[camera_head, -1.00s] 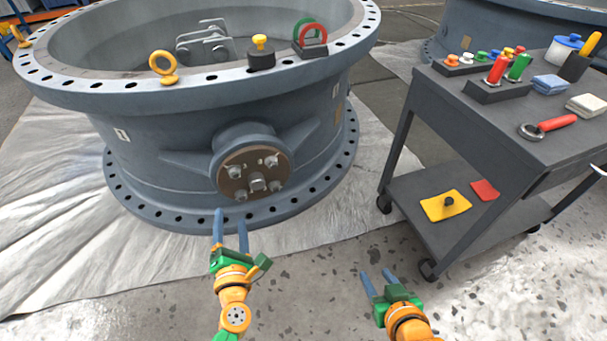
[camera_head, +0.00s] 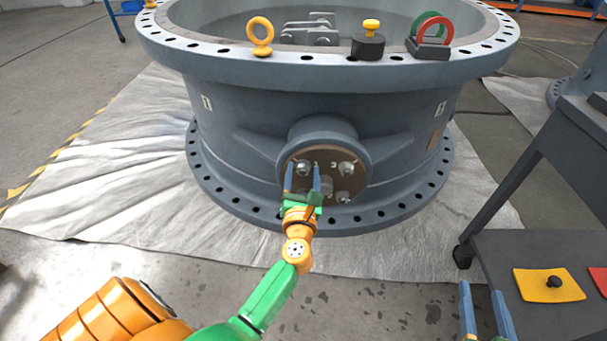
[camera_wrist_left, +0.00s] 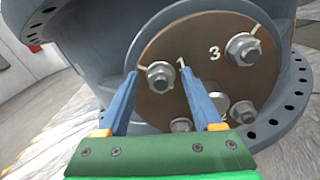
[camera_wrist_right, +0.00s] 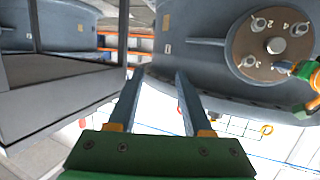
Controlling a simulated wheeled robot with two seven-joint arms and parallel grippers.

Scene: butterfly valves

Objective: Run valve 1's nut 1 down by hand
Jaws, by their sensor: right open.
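Valve 1 (camera_head: 240,130) is the large grey ring-shaped body with a round brown plate (camera_wrist_left: 205,85) on its side boss. Nut 1 (camera_wrist_left: 160,76) is a silver hex nut on a stud beside the painted "1" at the plate's upper left. My left gripper (camera_head: 302,170) is at the plate, open, with a fingertip on each side of nut 1 in the left wrist view (camera_wrist_left: 160,73). Gaps show between nut and fingers; contact depth is unclear. My right gripper (camera_head: 484,298) is open and empty at the lower right; it also shows in the right wrist view (camera_wrist_right: 160,75).
Other nuts sit on the plate, including nut 3 (camera_wrist_left: 242,50) to the right. A dark cart (camera_head: 510,250) with a yellow pad (camera_head: 548,285) stands at right. A yellow eyebolt (camera_head: 260,38) and a yellow-knobbed black block (camera_head: 368,42) are on the top flange.

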